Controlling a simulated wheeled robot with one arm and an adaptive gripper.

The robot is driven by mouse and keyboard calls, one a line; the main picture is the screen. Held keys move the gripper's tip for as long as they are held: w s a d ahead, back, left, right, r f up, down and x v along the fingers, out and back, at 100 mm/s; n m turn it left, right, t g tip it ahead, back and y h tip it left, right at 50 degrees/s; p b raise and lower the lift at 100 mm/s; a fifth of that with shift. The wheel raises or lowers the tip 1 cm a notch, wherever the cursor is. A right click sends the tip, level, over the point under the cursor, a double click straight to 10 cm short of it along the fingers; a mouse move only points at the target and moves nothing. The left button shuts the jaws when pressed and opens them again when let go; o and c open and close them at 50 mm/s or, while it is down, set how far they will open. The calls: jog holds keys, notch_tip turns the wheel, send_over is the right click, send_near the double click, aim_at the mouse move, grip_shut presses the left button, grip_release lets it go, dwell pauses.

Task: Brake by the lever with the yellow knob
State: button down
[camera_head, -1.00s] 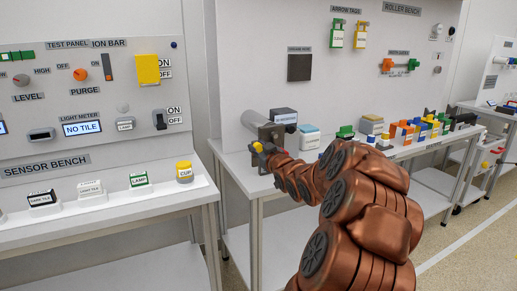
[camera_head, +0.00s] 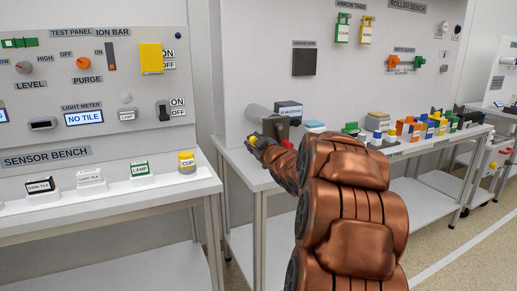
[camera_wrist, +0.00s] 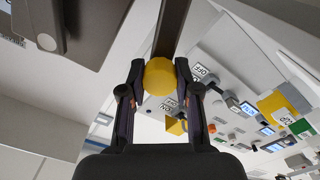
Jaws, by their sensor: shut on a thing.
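The yellow knob (camera_wrist: 160,76) sits between the two fingers of my gripper (camera_wrist: 158,88) in the wrist view, with the fingers shut on it. The dark lever bar (camera_wrist: 172,25) runs up from the knob. In the head view the knob (camera_head: 253,139) shows small at my gripper (camera_head: 258,145), at the left front of the roller bench. A grey roller (camera_head: 266,119) lies behind the gripper. My arm hides much of the lever and its mount.
The sensor bench (camera_head: 100,214) on the left carries several labelled blocks and a cup. Colored blocks (camera_head: 410,128) line the roller bench (camera_head: 240,165) to the right of my arm. A gap of floor separates the benches.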

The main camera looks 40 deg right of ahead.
jog(key=shift+a+f+n, duration=0.1)
jog(key=shift+a+n, duration=0.1)
jog(key=shift+n, duration=0.2)
jog(key=c, duration=0.8)
grip_release()
jog(key=v, duration=1.2)
jog(key=shift+w, duration=0.1)
